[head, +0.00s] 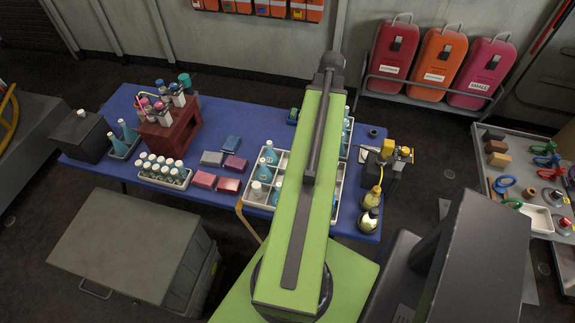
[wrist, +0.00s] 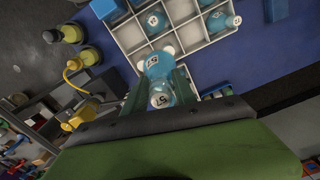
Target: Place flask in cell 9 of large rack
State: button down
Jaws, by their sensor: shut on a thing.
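My gripper (wrist: 158,88) is shut on a blue flask (wrist: 157,68) with a white cap and number labels, in the wrist view. The flask overlaps the near edge of the white large rack (wrist: 130,38); I cannot tell whether its base is above or inside a cell. Other blue flasks (wrist: 218,22) stand in that rack, and some cells look empty. In the head view the large rack (head: 249,200) stands on the blue table, its middle covered by my green arm. My gripper and the held flask are hidden there.
Yellow-topped bottles (head: 370,205) stand close to the right of the large rack.

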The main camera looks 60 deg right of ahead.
jog(key=w+a+f+m+b, duration=0.1)
jog(key=w+a+f+b, duration=0.2)
jog(key=w+f+b, duration=0.75)
jog(key=f+b, duration=0.6)
jog(key=f, duration=0.1)
jog(key=f+b, duration=0.3)
jog(key=shift+w+d+f, duration=0.2)
jog(key=shift+w+f, duration=0.05)
jog(key=shift+w, duration=0.15)
jog(key=shift+r, duration=0.3)
jog(key=c, duration=1.5)
grip_release()
jog(key=shift+f, duration=0.2)
jog(key=o, duration=0.5)
jog(key=shift+r, duration=0.15)
